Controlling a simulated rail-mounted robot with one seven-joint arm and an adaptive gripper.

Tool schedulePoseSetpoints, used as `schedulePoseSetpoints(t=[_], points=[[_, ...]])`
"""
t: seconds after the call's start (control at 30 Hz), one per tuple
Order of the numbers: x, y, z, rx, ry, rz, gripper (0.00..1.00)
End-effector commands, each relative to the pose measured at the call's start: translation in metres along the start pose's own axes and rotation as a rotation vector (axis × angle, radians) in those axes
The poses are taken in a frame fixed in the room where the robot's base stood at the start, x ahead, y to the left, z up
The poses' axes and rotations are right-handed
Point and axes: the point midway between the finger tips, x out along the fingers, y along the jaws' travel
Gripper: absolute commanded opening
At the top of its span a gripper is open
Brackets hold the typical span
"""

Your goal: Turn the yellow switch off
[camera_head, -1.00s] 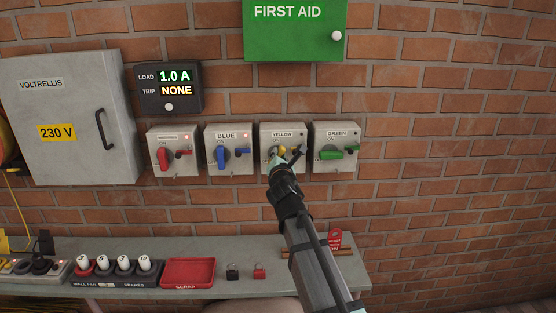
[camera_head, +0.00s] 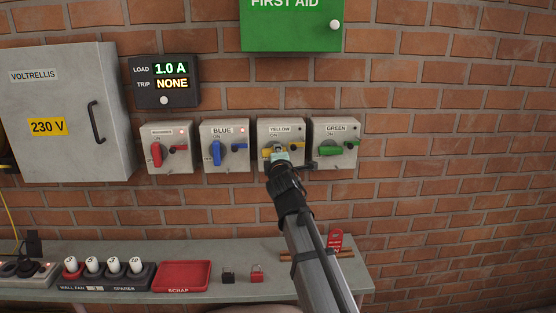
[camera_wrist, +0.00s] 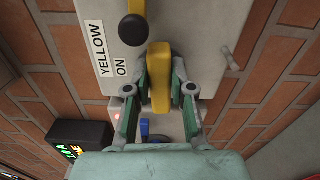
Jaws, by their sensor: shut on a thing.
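The yellow switch is a grey box (camera_head: 291,128) labelled YELLOW, between the blue and green ones. Its yellow handle (camera_wrist: 160,78) shows in the wrist view between the green pads of my gripper (camera_wrist: 159,90), which is shut on it. Compared with the rotated YELLOW ON label (camera_wrist: 108,52), the handle lies crosswise, not pointing at ON. In the head view, my gripper (camera_head: 278,157) covers the lower middle of the box, and yellow parts show level on both sides of it. A black round knob (camera_wrist: 134,27) shows by the handle in the wrist view.
The red switch (camera_head: 157,154) and blue switch (camera_head: 216,152) have upright handles and lit red lamps. The green switch handle (camera_head: 331,149) lies level, close to the right. A display (camera_head: 170,78) reads 1.0 A and NONE. Below is a bench (camera_head: 222,254) with a red tray (camera_head: 182,290).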

Motion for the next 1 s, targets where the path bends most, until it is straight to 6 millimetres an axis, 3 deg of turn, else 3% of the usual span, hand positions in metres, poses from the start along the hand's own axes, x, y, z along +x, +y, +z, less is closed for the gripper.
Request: schedulePoseSetpoints(t=[0.73,0.77,0.8,0.83,1.0], points=[[0.0009,0.0006,-0.0001,0.102,0.001,0.002,0.00],[0.0009,0.0006,-0.0001,0.102,0.001,0.002,0.26],[0.0009,0.0006,-0.0001,0.102,0.001,0.003,0.41],[0.0009,0.0005,-0.0002,0.102,0.001,0.002,0.48],[0.0005,-0.0002,-0.0001,0.100,0.000,0.001,0.48]])
